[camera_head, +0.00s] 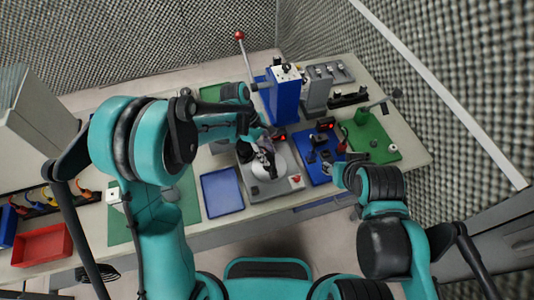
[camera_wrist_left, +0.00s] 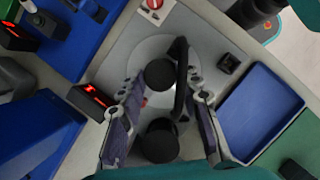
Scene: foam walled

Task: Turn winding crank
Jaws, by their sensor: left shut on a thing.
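The winding crank station is a grey base plate (camera_head: 256,188) with a pale round disc (camera_head: 283,165). The disc (camera_wrist_left: 140,55) also shows in the left wrist view, with a black crank bar (camera_wrist_left: 181,50) and a round black knob (camera_wrist_left: 160,74) over it. My left gripper (camera_head: 264,143) is over the disc; in the wrist view its two fingers (camera_wrist_left: 163,85) are on either side of the black knob, shut on it. A second dark round part lies lower between the fingers.
A blue tray (camera_head: 222,192) lies left of the crank plate. A blue plate with black fixtures (camera_head: 318,165) is to its right, a green plate (camera_head: 371,138) beyond. A tall blue press (camera_head: 283,98) with a red-knobbed lever (camera_head: 240,36) stands behind. A red emergency button (camera_head: 295,181) sits on the plate.

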